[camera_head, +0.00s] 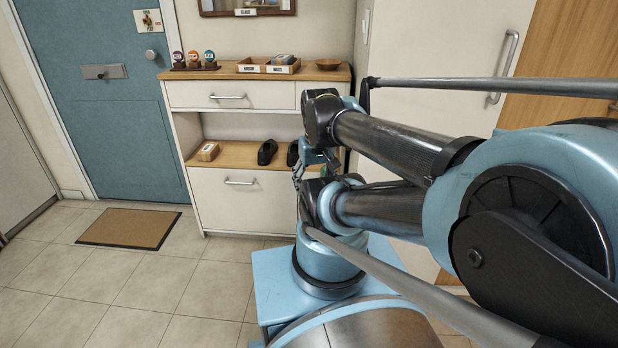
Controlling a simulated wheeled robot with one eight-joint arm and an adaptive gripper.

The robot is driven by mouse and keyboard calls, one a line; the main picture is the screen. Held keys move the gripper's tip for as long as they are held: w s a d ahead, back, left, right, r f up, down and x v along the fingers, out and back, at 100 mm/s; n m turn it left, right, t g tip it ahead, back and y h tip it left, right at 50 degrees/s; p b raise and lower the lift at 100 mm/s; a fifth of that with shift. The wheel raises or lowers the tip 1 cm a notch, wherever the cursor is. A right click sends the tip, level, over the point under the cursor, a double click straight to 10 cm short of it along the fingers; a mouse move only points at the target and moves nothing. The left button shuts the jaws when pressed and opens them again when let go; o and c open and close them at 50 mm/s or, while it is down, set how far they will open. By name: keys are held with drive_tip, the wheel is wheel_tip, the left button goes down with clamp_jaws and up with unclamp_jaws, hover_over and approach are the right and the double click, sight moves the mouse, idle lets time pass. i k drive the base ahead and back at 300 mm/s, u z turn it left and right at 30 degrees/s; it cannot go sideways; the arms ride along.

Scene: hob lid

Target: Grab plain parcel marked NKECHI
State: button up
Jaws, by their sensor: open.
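A small brown box (208,152) with a pale label sits on the left end of the wooden open shelf in the cabinet. The label is too small to read, so I cannot tell whether it says NKECHI. My gripper (299,179) is in front of the right part of the cabinet, partly hidden by my own arm. It is open, with nothing visible between its fingers, and is apart from the box, to its right in the picture.
Dark shoes (267,152) stand on the shelf (236,155) between the box and my gripper. The cabinet top holds two labelled trays (252,68), a bowl (328,64) and several small round figures (194,60). A doormat (130,228) lies left; tiled floor there is clear.

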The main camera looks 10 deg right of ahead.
sight(207, 152)
drive_tip(key=k, duration=1.3)
drive_tip(key=u, duration=0.45)
drive_tip(key=i, duration=1.6)
drive_tip(key=z, duration=0.45)
drive_tip(key=i, duration=0.6)
drive_tip(key=u, duration=0.05)
